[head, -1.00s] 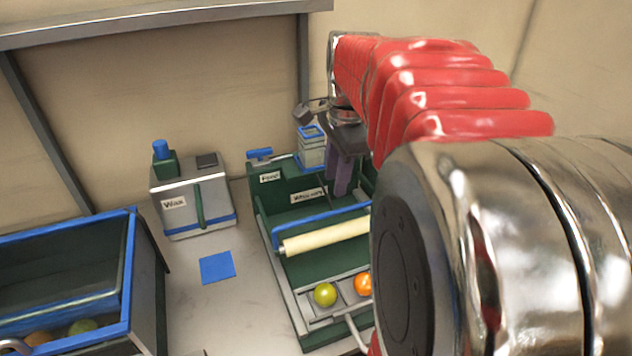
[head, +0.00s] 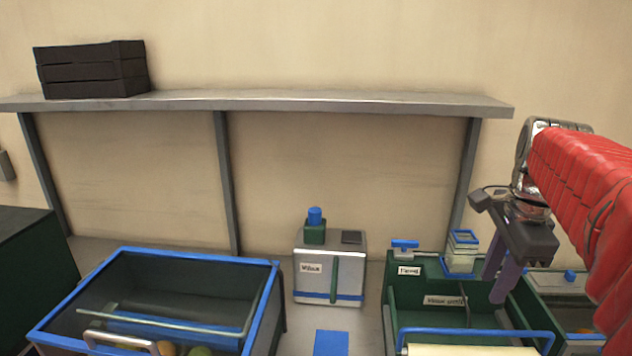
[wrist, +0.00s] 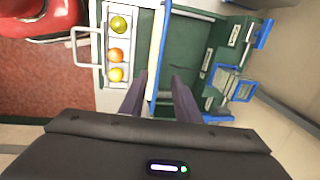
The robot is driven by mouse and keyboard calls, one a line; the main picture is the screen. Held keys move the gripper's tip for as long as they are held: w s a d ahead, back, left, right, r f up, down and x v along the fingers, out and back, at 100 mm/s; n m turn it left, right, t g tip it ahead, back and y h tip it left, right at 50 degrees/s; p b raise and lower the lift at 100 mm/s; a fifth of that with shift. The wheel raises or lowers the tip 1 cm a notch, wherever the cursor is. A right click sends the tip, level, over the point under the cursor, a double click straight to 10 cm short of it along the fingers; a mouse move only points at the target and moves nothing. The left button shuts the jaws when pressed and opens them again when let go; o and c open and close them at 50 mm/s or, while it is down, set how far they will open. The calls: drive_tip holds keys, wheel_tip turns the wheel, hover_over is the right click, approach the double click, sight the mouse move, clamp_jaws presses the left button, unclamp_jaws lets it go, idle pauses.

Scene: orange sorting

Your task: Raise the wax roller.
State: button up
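The cream wax roller (head: 468,350) lies across the green tray (head: 400,295), cut off by the bottom edge of the head view. A blue bar (head: 480,331) runs just behind it. In the wrist view the roller (wrist: 156,45) and bar (wrist: 165,45) run up and down the picture. My gripper (head: 505,285) is over the green tray, with its purple fingers pointing down. In the wrist view my gripper (wrist: 160,80) is open, with the fingers apart and the bar's line passing between them. The frames show no clear contact.
Several fruits (wrist: 116,55) sit in a pale rack beside the roller. A wax machine (head: 330,270) stands left of the green tray, with a blue pad (head: 331,343) in front. A large blue-rimmed bin (head: 190,258) is at the left. A shelf (head: 260,102) bears a dark crate (head: 92,70).

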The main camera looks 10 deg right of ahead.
drive_tip(key=s+a+f+n+t, duration=0.1)
drive_tip(key=s+a+f+n, duration=0.1)
drive_tip(key=a+n, duration=0.5)
drive_tip(key=s+a+f+n+t, duration=0.1)
drive_tip(key=s+a+f+n, duration=0.2)
drive_tip(key=a+n, duration=0.4)
drive_tip(key=s+a+f+n+t, duration=0.1)
drive_tip(key=s+a+f+n, duration=0.2)
drive_tip(key=a+n, duration=0.3)
drive_tip(key=a+f, duration=0.1)
drive_tip(key=a, duration=0.1)
drive_tip(key=shift+s+a+f+n+t, duration=0.2)
drive_tip(key=shift+a+f+n+t, duration=0.05)
drive_tip(key=shift+a+n+t, duration=0.15)
drive_tip(key=shift+c, duration=0.2)
drive_tip(key=c, duration=0.6)
drive_tip(key=shift+d, duration=0.1)
clamp_jaws()
